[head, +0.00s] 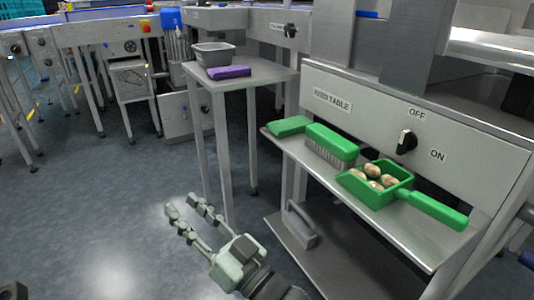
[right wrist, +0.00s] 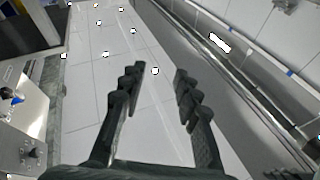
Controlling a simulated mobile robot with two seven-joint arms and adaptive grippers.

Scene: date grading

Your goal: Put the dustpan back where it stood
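The green dustpan (head: 438,210) rests on the grey shelf below the switch panel in the head view, its handle pointing right. Several brownish, rounded pieces (head: 373,171) lie in its pan. A green brush (head: 332,143) with grey bristles sits just left of it, and another flat green item (head: 289,125) lies at the shelf's left end. My right gripper (head: 184,205) is open and empty, over the floor to the left of the shelf and well apart from the dustpan. It also shows open in the right wrist view (right wrist: 157,76), with nothing between its fingers.
The shelf (head: 447,248) belongs to a machine with an OFF/ON knob (head: 406,142). A lower shelf holds a grey handled item (head: 301,226). A small stand (head: 262,79) carries a grey tub (head: 214,54) and a purple item (head: 229,72). The floor at left is clear.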

